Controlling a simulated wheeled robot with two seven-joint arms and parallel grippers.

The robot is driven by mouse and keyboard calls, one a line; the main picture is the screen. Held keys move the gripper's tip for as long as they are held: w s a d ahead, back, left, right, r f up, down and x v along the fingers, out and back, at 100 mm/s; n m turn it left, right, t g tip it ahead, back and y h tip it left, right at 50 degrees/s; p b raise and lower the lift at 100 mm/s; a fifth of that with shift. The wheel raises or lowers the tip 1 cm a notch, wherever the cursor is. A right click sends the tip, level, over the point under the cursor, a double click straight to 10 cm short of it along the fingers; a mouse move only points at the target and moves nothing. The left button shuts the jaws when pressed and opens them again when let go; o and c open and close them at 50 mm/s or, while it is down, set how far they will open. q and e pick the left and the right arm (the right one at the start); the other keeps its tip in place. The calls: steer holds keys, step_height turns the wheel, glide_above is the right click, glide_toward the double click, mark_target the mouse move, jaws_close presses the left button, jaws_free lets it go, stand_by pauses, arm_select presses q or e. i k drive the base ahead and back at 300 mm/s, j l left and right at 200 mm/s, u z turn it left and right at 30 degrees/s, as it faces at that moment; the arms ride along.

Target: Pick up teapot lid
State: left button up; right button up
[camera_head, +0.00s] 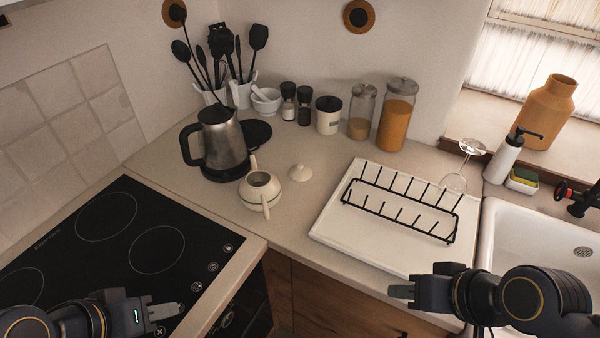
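My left gripper (168,311) is over the front right part of the black cooktop, well in front and to the left of the lid. My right gripper (402,291) is in front of the white drainboard, to the right and in front of the lid. Both are far from the lid and hold nothing that I can see. The finger gaps are not clear.
A steel kettle (224,142) stands left of the teapot. A white drainboard (330,224) with a black dish rack (402,205) lies to the right, a wine glass (460,165) behind it. Jars and utensil pots line the wall. The counter around the lid is clear.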

mark_target(299, 171)
steer(key=i+l+u, duration=0.1)
steer(key=u, duration=0.35)
steer(key=l+u, duration=0.15)
steer(key=u, duration=0.3)
steer(key=i+l+u, duration=0.1)
steer(key=u, duration=0.35)
steer(key=l, duration=0.1)
